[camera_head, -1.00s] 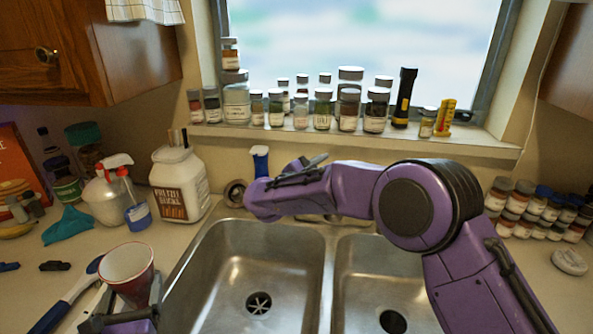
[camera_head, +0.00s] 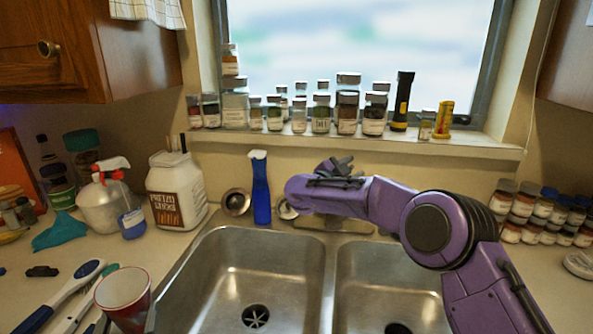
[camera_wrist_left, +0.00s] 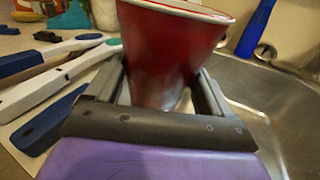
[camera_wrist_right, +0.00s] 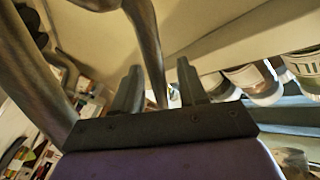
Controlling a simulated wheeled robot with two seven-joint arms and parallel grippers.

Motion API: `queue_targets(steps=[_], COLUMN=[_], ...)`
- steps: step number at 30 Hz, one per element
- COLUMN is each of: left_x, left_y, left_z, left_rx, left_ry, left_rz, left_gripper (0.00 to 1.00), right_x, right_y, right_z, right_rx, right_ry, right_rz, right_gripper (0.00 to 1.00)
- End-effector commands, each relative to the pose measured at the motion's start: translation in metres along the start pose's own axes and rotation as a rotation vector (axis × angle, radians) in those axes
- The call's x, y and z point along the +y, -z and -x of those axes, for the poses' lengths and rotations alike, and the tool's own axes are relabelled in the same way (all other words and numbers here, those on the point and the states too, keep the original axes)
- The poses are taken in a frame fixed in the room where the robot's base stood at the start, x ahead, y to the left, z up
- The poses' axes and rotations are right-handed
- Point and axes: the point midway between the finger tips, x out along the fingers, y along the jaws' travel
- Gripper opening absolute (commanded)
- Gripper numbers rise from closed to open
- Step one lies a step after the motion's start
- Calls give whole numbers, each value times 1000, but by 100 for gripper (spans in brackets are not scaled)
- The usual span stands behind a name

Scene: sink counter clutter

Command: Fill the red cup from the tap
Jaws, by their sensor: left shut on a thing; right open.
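The red cup (camera_head: 123,298), with a white rim and interior, is upright at the bottom left of the head view, left of the sink. In the left wrist view the red cup (camera_wrist_left: 170,55) stands between the fingers of my left gripper (camera_wrist_left: 160,88), which is shut on it. My right gripper (camera_head: 336,168) is open behind the sink, below the window sill. In the right wrist view a curved metal tube, apparently the tap (camera_wrist_right: 147,45), passes between or just beyond the fingers of my right gripper (camera_wrist_right: 158,85). My right arm hides much of the tap in the head view.
The double sink (camera_head: 262,270) is empty. A blue spray bottle (camera_head: 261,190) stands behind it. A white jug (camera_head: 177,190) and spray bottle (camera_head: 103,195) stand left. Brushes (camera_head: 62,295) lie beside the cup. Jars and a flashlight (camera_head: 402,100) line the sill.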

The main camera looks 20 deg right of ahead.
Motion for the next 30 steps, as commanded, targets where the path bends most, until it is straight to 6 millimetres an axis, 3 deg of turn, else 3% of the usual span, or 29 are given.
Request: queue_targets(steps=[9, 10, 13, 14, 19, 25, 30], left_x=[0, 0, 0, 0, 0, 2, 2], left_y=[1, 1, 1, 1, -2, -35, -42], left_z=[0, 0, 0, 0, 0, -2, -2], left_rx=[0, 0, 0, 0, 0, 0, 0], left_ry=[0, 0, 0, 0, 0, 0, 0], left_rz=[0, 0, 0, 0, 0, 0, 0], left_gripper=[54, 54, 54, 54, 54, 54, 54], right_x=[0, 0, 0, 0, -1, -13, -14], right_y=[0, 0, 0, 0, 1, 5, 0], right_z=[-6, -6, -6, -6, -6, -8, -9], right_rx=[0, 0, 0, 0, -1, -18, -29], right_ry=[0, 0, 0, 0, 0, -14, -23], right_rz=[1, 1, 1, 1, 5, 91, 143], right_gripper=[42, 39, 6, 0, 0, 0, 0])
